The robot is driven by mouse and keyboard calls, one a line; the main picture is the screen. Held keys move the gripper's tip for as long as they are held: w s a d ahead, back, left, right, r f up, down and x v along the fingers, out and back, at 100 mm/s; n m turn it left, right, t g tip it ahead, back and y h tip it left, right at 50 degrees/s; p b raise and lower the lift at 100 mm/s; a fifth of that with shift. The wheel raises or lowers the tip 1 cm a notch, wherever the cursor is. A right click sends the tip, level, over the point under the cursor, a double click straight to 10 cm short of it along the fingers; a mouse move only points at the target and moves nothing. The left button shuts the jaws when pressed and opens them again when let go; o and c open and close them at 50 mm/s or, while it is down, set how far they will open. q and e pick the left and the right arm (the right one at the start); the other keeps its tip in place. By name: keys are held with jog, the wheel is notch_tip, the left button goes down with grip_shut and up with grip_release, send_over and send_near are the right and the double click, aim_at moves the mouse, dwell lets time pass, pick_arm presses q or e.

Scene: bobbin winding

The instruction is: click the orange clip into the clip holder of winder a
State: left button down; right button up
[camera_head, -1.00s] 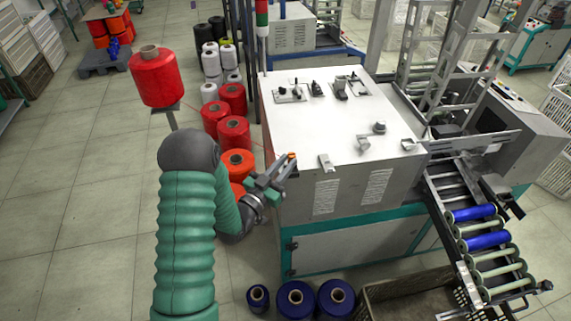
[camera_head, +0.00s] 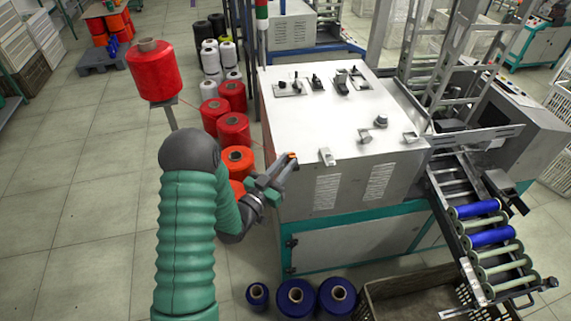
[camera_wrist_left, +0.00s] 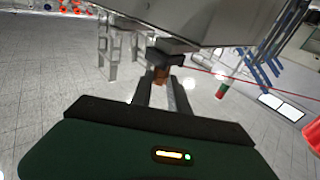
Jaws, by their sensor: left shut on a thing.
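The orange clip (camera_head: 291,155) is a small orange piece at the tip of my left gripper (camera_head: 287,164). In the left wrist view the clip (camera_wrist_left: 160,76) shows between the two fingers (camera_wrist_left: 161,92), which are shut on it; a dark block sits just above it. The white-topped winder (camera_head: 315,110) stands to the right, and the gripper is by the left end of its near top edge. A small metal bracket (camera_head: 326,157) stands on that edge, right of the clip and apart from it in the head view. I cannot tell which fitting is the clip holder. My right gripper is not in view.
Red cones (camera_head: 234,131) stand on the floor behind my left arm. A red spool (camera_head: 153,71) sits on a post at the left. Blue cones (camera_head: 296,297) and a crate (camera_head: 372,309) lie along the winder's foot. The left floor is mostly clear.

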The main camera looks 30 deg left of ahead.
pick_arm(q)
jog(key=shift+f, duration=0.15)
jog(key=c, duration=1.2)
grip_release()
jog(key=shift+s+a+f, duration=0.1)
jog(key=shift+s+f, duration=0.25)
jog(key=shift+s, duration=2.45)
jog(key=shift+s+d+f, duration=0.1)
jog(key=shift+s+f, duration=0.25)
jog(key=shift+s, duration=2.4)
jog(key=shift+s+a+f, duration=0.1)
jog(key=shift+s+f, duration=0.25)
jog(key=shift+s, duration=2.45)
